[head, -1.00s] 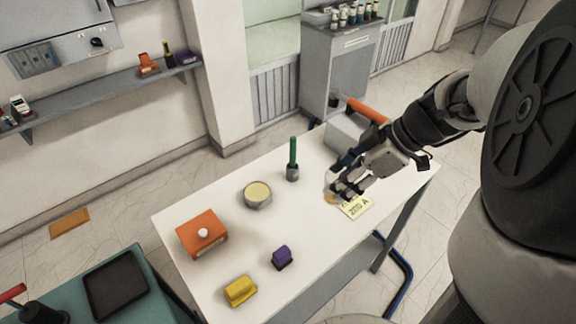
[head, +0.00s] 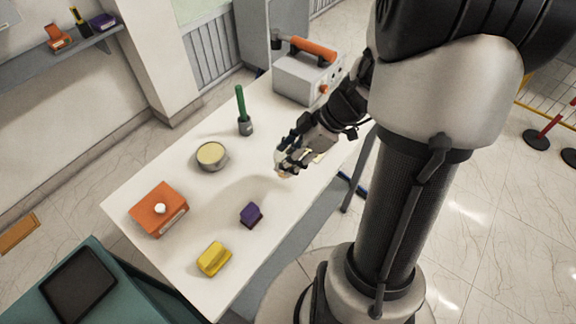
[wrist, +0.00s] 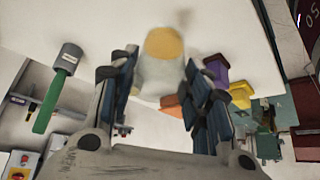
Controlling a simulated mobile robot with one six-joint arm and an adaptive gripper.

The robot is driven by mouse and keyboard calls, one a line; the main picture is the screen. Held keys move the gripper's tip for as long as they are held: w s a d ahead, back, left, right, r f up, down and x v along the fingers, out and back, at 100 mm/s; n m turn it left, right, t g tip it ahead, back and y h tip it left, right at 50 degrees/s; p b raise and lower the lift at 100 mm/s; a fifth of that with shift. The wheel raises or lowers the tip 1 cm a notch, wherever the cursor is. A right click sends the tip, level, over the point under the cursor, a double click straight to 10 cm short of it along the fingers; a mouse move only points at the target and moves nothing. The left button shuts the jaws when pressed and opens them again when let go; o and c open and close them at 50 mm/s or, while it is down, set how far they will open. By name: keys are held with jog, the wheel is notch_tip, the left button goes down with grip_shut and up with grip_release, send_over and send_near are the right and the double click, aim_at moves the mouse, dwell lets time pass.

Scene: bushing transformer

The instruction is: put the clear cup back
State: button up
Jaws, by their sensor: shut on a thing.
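My gripper (head: 287,168) is shut on the clear cup (wrist: 158,75), near the right edge of the white table (head: 190,268). In the wrist view the cup shows between the two fingers (wrist: 162,95), see-through and pale with a yellow-orange round end. In the head view the fingers mostly hide the cup; only a small pale and orange bit shows. I cannot tell how high it is above the table. A yellowish patch (head: 312,154) beside the gripper may be the label card, mostly hidden by my arm.
On the table are a green-handled tool in a grey holder (head: 245,127), a round tin (head: 212,156), an orange box with a white knob (head: 159,210), a purple block (head: 251,215), a yellow block (head: 214,258) and a grey case with an orange handle (head: 300,80).

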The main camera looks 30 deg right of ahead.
jog(key=shift+f+b, duration=0.65)
jog(key=shift+f, duration=1.55)
jog(key=shift+f+b, duration=0.2)
jog(key=shift+b, duration=0.2)
jog(key=o, duration=1.2)
jog(key=shift+r, duration=0.1)
jog(key=shift+c, duration=0.2)
jog(key=shift+r+p, duration=0.25)
jog(key=shift+p, duration=0.3)
jog(key=p+v, duration=0.3)
jog(key=v, duration=0.8)
jog(key=shift+s+r, duration=0.2)
jog(key=shift+r, duration=0.15)
jog(key=shift+d, duration=0.1)
